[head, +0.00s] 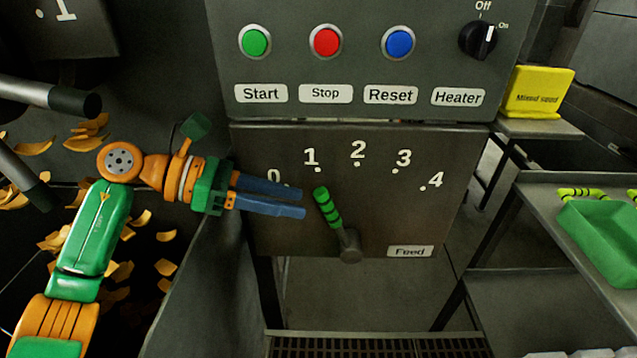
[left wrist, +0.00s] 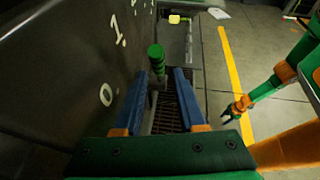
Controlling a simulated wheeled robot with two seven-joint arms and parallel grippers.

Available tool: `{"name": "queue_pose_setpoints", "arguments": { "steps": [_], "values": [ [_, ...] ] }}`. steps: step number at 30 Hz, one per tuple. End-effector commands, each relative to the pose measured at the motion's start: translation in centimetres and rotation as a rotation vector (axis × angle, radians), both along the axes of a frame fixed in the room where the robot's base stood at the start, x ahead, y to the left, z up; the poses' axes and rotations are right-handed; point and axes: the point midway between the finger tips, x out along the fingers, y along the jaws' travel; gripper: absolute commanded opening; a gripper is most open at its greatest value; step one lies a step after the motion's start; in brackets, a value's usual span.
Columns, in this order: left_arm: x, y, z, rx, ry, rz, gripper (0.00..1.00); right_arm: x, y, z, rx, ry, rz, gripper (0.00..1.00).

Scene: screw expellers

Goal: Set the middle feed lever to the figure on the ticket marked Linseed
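The feed lever (head: 327,207), with a green, dark-banded grip, is on the grey panel marked "Feed" and tilts up-left, its tip just below the 1 mark. The scale (head: 357,152) runs from 0 to 4. My left gripper (head: 304,201) is left of the grip, fingers apart, pointing at it and empty. In the left wrist view the green grip (left wrist: 156,58) stands beyond the fingertips, roughly in line with the gap. No ticket reading Linseed shows. A yellow sign (head: 538,98) seems to read "Mixed seed". My right gripper (left wrist: 233,112) shows small in the left wrist view.
Above the lever are Start, Stop and Reset buttons and a Heater knob (head: 478,40). Dark bars and orange flakes are behind my left arm. A green tray (head: 600,240) stands on a table at right.

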Motion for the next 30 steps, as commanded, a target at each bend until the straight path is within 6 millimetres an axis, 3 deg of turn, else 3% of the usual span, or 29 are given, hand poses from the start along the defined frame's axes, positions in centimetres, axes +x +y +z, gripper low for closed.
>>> {"name": "queue_pose_setpoints", "arguments": {
  "steps": [5,15,24,29,30],
  "values": [
    [0.0,-0.3,-0.1,0.007,0.0,-0.002,0.4,-0.1,0.0,0.2,0.0,0.002,0.0,0.5],
    [0.8,-5.8,-2.2,0.004,0.002,-0.003,0.4,-0.3,-0.1,2.1,-0.002,0.007,0.001,0.5],
    [0.9,-6.4,-2.8,0.007,0.001,-0.002,0.4,-0.3,-0.1,2.1,-0.002,0.007,0.001,0.5],
    [0.9,-6.4,-2.8,0.006,0.001,-0.002,0.0,-0.3,-0.1,2.1,-0.001,0.006,0.001,0.5],
    [0.9,-6.4,-2.8,0.006,0.0,-0.002,0.0,-0.3,-0.1,2.1,-0.001,0.006,0.001,0.5]
  ]
}}
